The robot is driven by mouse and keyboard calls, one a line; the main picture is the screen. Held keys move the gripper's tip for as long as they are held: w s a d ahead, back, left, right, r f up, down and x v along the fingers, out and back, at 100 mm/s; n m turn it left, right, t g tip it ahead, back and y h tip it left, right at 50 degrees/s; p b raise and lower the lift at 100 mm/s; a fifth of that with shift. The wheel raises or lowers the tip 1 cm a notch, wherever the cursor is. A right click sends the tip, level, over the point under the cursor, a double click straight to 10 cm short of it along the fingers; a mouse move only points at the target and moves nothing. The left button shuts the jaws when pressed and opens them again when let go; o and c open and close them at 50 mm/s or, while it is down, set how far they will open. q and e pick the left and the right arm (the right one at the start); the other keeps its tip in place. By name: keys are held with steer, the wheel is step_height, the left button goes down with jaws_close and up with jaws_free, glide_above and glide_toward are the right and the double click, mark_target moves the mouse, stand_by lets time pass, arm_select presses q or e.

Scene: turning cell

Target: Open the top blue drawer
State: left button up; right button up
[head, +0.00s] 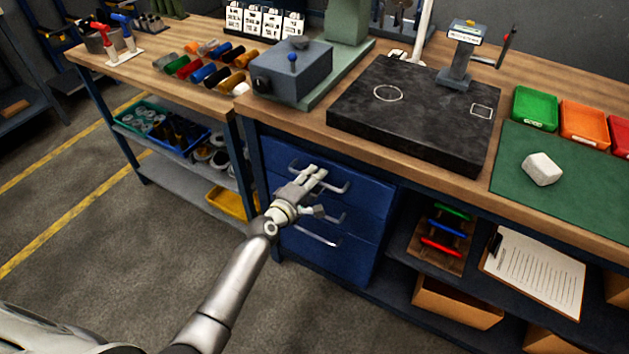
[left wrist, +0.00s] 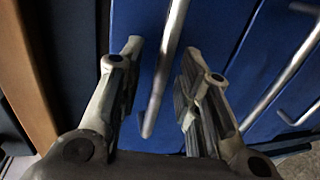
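The blue drawer unit (head: 350,262) stands under the wooden bench, with its drawers stacked and looking shut. The top blue drawer (head: 372,190) has a silver bar handle (head: 343,188), partly hidden behind my gripper. My left gripper (head: 318,178) is at that handle in the head view. In the left wrist view my left gripper (left wrist: 163,58) is open, with a finger on each side of a silver bar handle (left wrist: 162,78). Gaps show between the bar and both fingers. The blue drawer front (left wrist: 215,30) lies just beyond the fingertips. My right gripper is in neither view.
Lower drawer handles (head: 318,237) stick out below my gripper. A black stone plate (head: 405,110) and a grey machine block (head: 292,72) sit on the bench above. An open shelf with a clipboard (head: 535,275) is to the right. The floor (head: 130,270) is clear to the left.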

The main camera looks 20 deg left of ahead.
arm_select(q)
steer(key=shift+w, duration=0.15)
jaws_close()
stand_by(0.4)
